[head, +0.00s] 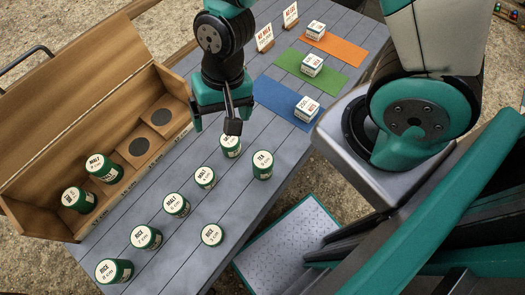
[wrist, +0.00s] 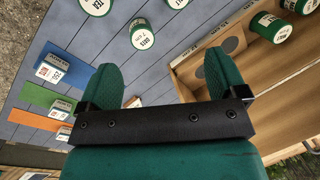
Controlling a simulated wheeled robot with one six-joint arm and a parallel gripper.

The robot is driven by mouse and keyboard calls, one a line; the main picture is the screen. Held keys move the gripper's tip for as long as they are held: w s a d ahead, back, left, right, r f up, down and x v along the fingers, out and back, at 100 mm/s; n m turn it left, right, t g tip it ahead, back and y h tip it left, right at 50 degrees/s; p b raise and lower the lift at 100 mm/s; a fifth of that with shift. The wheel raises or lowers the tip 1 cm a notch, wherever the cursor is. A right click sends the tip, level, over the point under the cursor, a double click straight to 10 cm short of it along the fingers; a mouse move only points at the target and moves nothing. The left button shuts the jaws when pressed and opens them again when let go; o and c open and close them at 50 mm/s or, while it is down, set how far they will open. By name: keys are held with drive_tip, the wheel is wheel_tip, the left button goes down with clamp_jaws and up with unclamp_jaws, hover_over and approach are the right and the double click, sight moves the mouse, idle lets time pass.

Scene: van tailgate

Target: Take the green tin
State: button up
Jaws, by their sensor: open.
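Several green tins with white labelled lids stand on the grey slatted table (head: 190,160). One green tin (head: 230,147) stands just below my gripper (head: 215,123), partly close behind its fingertip. Others include a tin at the right (head: 263,165), a middle tin (head: 204,178) and a front tin (head: 114,271). Two more, an upper tin (head: 104,168) and a lower tin (head: 79,200), sit in the wooden box. My gripper is open and empty above the table. In the wrist view one tin (wrist: 142,34) shows beyond the gap between the fingers.
The open wooden box (head: 85,95) at the left has two empty dark round spots. Blue (head: 275,97), green (head: 295,65) and orange (head: 345,50) mats each bear a small white box. Two upright cards (head: 264,38) stand at the back. A metal step (head: 290,240) lies below the table edge.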

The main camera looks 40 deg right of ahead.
sight(263, 159)
drive_tip(key=s+d+f+m+h+p, duration=0.35)
drive_tip(key=s+d+m+p, duration=0.2)
drive_tip(key=p, duration=0.45)
drive_tip(key=shift+n+y, duration=0.45)
wheel_tip(263, 159, down, 14)
drive_tip(key=b, duration=1.3)
drive_tip(key=shift+s+d+r, duration=0.15)
drive_tip(key=shift+r, duration=0.05)
wheel_tip(263, 159, down, 3)
drive_tip(key=b, duration=0.2)
drive_tip(key=shift+s+b, duration=0.15)
drive_tip(key=shift+b, duration=0.2)
drive_tip(key=shift+f+p, duration=0.4)
drive_tip(key=shift+f, duration=0.3)
drive_tip(key=c, duration=1.1)
drive_tip(key=shift+r, duration=0.15)
